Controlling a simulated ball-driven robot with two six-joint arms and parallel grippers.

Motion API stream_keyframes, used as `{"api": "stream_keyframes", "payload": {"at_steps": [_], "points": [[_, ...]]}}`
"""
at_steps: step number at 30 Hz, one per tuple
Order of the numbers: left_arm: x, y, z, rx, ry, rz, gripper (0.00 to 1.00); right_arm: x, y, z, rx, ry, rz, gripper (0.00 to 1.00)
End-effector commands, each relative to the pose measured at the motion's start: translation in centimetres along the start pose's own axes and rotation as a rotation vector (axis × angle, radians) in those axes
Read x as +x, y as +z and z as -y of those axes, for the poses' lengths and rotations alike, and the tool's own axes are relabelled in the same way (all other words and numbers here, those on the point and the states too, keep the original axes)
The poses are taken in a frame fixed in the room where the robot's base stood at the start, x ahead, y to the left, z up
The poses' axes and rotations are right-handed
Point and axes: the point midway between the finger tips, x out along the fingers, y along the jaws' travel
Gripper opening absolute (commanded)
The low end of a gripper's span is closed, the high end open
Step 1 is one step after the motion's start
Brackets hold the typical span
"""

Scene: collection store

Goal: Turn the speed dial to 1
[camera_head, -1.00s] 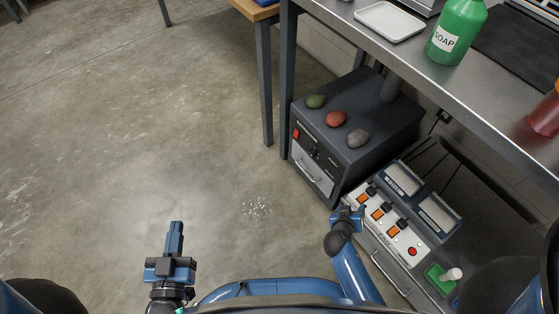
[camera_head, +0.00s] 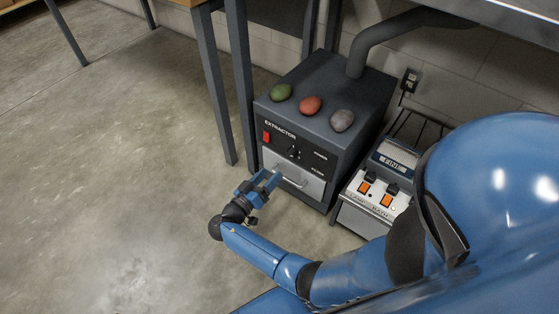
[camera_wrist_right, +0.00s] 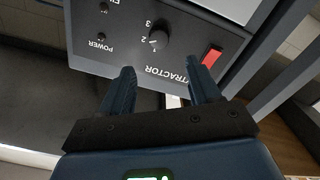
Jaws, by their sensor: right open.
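The speed dial (camera_head: 294,152) is a small black knob on the front panel of the dark grey extractor (camera_head: 345,107). In the right wrist view the dial (camera_wrist_right: 159,37) appears upside down, with the figures 2 and 3 beside it; I cannot tell for sure which figure its pointer marks. My right gripper (camera_head: 265,180) is open and empty in front of the panel, a little below the dial. In the wrist view its fingertips (camera_wrist_right: 160,75) are spread on either side of the dial's line, apart from it. My left gripper is out of view.
A red switch (camera_head: 266,137) sits left of the dial, and a drawer with a handle (camera_head: 296,183) is below it. Three stones, the middle one red (camera_head: 311,105), lie on top. A bath unit (camera_head: 378,190) stands at right. The floor at left is clear.

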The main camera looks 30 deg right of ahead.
Motion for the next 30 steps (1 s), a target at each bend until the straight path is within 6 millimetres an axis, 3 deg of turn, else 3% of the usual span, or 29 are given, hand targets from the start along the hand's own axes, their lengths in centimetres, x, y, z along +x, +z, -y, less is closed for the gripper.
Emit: {"api": "stream_keyframes", "payload": {"at_steps": [18, 30], "points": [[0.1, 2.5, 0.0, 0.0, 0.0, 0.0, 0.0, 8.8, 0.2, 0.0, -0.001, 0.0, 0.003, 0.62], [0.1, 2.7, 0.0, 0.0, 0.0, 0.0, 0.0, 9.9, 0.1, 0.0, -0.002, -0.002, 0.002, 0.62]]}}
